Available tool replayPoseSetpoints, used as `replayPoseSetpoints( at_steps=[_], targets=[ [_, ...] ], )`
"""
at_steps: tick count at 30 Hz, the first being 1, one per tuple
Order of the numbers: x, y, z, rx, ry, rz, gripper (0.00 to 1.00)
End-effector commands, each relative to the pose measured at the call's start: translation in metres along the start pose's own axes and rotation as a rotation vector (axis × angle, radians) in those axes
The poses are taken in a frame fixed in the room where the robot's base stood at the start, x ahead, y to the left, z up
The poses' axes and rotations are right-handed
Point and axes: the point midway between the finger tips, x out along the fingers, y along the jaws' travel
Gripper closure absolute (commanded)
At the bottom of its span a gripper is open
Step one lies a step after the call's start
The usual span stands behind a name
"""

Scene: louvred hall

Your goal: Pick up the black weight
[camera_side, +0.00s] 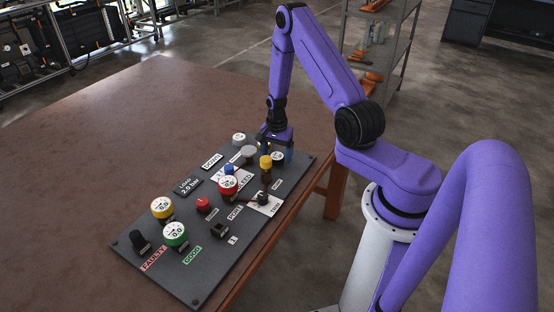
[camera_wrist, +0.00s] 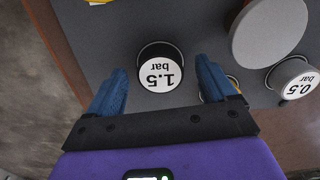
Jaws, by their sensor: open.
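The black weight (camera_wrist: 160,70) has a white top marked "1.5 bar" and stands upright on the dark panel. In the side view the black weight (camera_side: 278,157) is at the panel's far right end, partly hidden by my gripper. My gripper (camera_side: 276,150) is over it, pointing down. In the wrist view my gripper (camera_wrist: 162,78) is open, with one blue finger to the left of the weight and one to the right. Gaps show on both sides. I cannot tell how far down the fingers reach beside it.
A grey disc (camera_wrist: 268,30) and a white-topped "0.5 bar" weight (camera_wrist: 293,78) stand close to the right finger. The brown table (camera_side: 80,130) is clear to the left.

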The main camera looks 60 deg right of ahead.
Motion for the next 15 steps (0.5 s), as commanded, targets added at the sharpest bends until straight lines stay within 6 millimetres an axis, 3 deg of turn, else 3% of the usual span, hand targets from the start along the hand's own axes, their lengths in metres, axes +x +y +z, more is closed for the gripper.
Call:
replayPoseSetpoints(
  at_steps=[6, 13, 15],
  targets=[
    [0.0003, -0.0001, 0.0000, 0.000, 0.000, 0.000, 0.19],
    [0.0001, -0.0001, 0.0001, -0.001, 0.000, 0.000, 0.93],
    [-0.0002, -0.0004, -0.0001, -0.001, 0.001, -0.001, 0.96]
  ],
)
